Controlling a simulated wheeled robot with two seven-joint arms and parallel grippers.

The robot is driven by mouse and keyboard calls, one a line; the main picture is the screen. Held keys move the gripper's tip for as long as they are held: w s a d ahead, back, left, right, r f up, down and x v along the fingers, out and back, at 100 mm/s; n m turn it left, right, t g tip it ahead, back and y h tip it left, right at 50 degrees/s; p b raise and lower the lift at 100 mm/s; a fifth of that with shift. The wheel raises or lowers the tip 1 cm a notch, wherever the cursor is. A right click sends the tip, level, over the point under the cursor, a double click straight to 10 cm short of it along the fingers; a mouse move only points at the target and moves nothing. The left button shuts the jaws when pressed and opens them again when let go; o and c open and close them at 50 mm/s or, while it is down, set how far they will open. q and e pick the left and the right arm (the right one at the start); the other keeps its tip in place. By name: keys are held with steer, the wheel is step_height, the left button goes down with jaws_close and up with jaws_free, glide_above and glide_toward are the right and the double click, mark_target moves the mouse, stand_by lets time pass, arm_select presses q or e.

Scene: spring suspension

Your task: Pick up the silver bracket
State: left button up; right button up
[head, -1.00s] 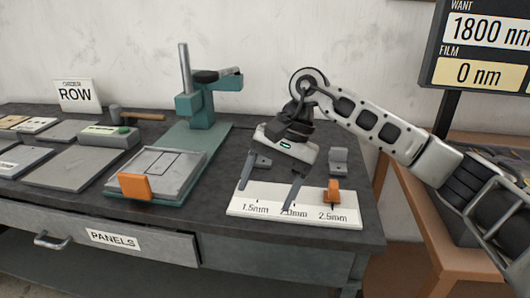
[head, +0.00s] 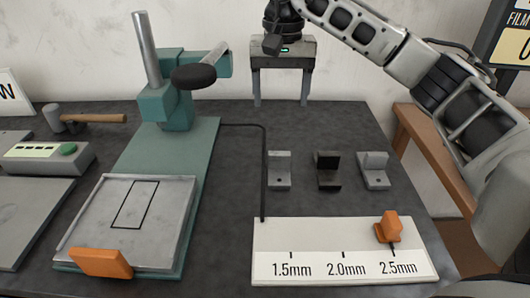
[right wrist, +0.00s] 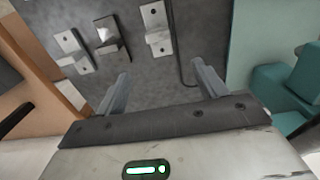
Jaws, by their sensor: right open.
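Three small L-shaped brackets stand in a row on the dark bench. The left bracket (head: 279,170) is grey, the middle bracket (head: 327,170) is nearly black, and the right bracket (head: 373,171) is light silver-grey. I cannot tell for certain which of the two paler ones is the silver bracket. My right gripper (head: 281,103) is open and empty, raised behind the row with its fingers pointing down. In the right wrist view the brackets lie beyond the open fingers (right wrist: 160,77): the left bracket (right wrist: 157,28), the dark one (right wrist: 110,42) and the right one (right wrist: 72,50). My left gripper is not in view.
A white thickness board (head: 315,240) with an orange slider (head: 388,228) lies in front of the brackets. A teal press (head: 170,105) with a black cable stands to the left. A grey panel (head: 110,230) with an orange block (head: 101,263) lies at front left.

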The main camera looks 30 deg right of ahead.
mark_target(279, 153)
steer(key=f, duration=0.6)
steer(key=s+f, duration=0.1)
steer(key=f, duration=0.2)
steer(key=shift+p, duration=0.3)
steer(key=f, duration=0.1)
steer(key=f+p, duration=0.1)
steer(key=f, duration=0.3)
steer(key=shift+s+a+f, duration=0.15)
steer(key=shift+a, duration=0.15)
steer(key=shift+f, duration=0.15)
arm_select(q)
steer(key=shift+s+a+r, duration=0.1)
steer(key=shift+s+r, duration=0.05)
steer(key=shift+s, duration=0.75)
arm_select(e)
steer(key=c, duration=1.2)
